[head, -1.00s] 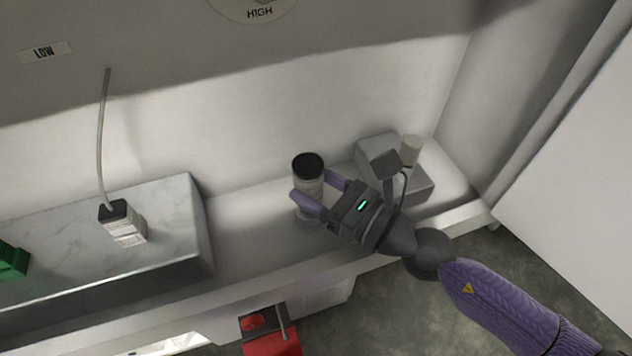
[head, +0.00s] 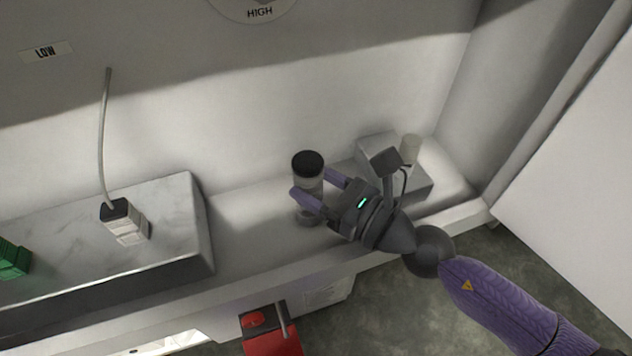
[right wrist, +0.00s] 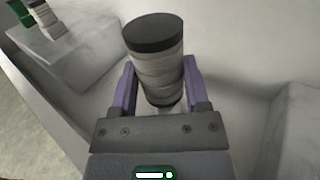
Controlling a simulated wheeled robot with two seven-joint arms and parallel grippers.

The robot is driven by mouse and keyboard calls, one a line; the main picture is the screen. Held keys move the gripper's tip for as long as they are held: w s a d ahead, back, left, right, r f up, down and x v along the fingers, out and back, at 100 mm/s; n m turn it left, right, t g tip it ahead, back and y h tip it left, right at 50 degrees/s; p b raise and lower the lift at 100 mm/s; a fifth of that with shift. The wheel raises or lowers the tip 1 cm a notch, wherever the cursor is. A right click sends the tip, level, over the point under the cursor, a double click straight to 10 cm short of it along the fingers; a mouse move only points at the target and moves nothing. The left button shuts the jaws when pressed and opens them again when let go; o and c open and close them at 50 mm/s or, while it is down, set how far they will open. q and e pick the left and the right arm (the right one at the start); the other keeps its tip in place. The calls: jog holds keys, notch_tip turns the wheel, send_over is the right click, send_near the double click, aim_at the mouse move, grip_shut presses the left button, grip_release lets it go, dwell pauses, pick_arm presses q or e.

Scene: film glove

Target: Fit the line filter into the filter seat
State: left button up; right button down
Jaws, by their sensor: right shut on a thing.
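The line filter (head: 308,168) is a pale cylinder with a black top. My right gripper (head: 322,187) is shut on it, one purple finger on each side. In the right wrist view the line filter (right wrist: 155,62) stands between the fingers of the gripper (right wrist: 155,90), with a dark band near its lower end. My left gripper is not in view.
A grey block with a pale cylinder (head: 411,149) stands right of the gripper. A marble-like block (head: 185,225) at left carries a white plug with a cable (head: 130,228) and a green block (head: 12,260). A red box (head: 270,335) is below the ledge.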

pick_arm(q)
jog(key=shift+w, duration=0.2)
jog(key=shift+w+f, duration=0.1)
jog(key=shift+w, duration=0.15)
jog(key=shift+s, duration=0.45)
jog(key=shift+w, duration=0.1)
pick_arm(e)
jog(key=shift+f, duration=0.15)
jog(key=shift+f+b, duration=0.3)
jog(key=shift+f, duration=0.05)
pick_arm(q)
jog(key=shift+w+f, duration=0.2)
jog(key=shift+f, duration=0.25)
pick_arm(e)
jog(key=shift+f, duration=0.2)
grip_release()
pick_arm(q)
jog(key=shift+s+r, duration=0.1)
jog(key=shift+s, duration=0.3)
